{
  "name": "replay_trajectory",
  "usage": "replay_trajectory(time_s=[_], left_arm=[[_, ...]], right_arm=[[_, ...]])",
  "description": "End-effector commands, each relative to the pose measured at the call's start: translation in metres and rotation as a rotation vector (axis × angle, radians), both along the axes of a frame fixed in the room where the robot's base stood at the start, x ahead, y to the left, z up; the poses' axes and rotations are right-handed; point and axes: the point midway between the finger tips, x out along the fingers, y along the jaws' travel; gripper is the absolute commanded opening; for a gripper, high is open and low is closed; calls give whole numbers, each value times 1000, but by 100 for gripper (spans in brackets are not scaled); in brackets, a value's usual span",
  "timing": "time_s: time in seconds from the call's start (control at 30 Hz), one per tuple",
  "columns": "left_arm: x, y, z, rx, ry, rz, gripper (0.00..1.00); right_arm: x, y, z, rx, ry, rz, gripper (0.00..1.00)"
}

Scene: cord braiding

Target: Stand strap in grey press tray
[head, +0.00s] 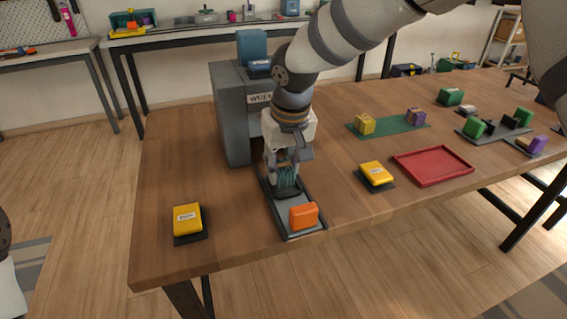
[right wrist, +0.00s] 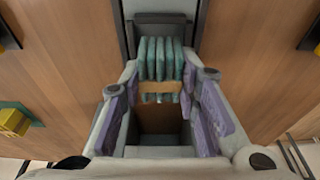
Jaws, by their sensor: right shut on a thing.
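The strap (head: 287,174) is a teal, ribbed piece held upright between the fingers of my right gripper (head: 284,182). The right wrist view shows the strap (right wrist: 159,58) as several parallel teal bands between the fingertips (right wrist: 160,88). The grey press tray (head: 284,213) is long and narrow and runs forward from the grey press (head: 233,125). The strap is over the tray's rear part, close to the press opening. I cannot tell whether its lower end touches the tray. My left gripper is not in view.
An orange block (head: 304,216) sits at the tray's front end. Yellow boxes on dark pads stand left (head: 187,219) and right (head: 376,173) of the tray. A red tray (head: 433,166) and a green mat (head: 396,127) lie further right. The table's front left is mostly clear.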

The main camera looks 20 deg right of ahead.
Motion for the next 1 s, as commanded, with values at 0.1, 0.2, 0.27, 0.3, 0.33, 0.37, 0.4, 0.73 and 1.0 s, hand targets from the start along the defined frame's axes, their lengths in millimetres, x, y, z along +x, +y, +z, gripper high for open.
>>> replay_trajectory(time_s=[0.1, 0.2, 0.27, 0.3, 0.33, 0.37, 0.4, 0.73, 1.0], left_arm=[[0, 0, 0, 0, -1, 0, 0], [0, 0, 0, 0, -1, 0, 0], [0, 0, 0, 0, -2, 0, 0], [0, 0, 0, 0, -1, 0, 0], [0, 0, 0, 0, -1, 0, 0], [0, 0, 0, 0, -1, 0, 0], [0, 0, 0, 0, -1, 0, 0], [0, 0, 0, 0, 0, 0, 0], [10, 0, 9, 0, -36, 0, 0]], right_arm=[[0, 0, -4, -1, 1, 1, 9], [0, 0, -7, -1, 0, 2, 9], [0, 0, -7, 0, -1, 2, 9], [0, 0, -7, 0, -1, 2, 9], [0, 0, -7, 0, -1, 2, 34], [0, 0, -7, 0, 0, 2, 41], [0, 0, -7, 0, 0, 1, 50], [0, 0, -4, 0, 0, 0, 50], [-12, 0, 66, 0, -12, 1, 50]])
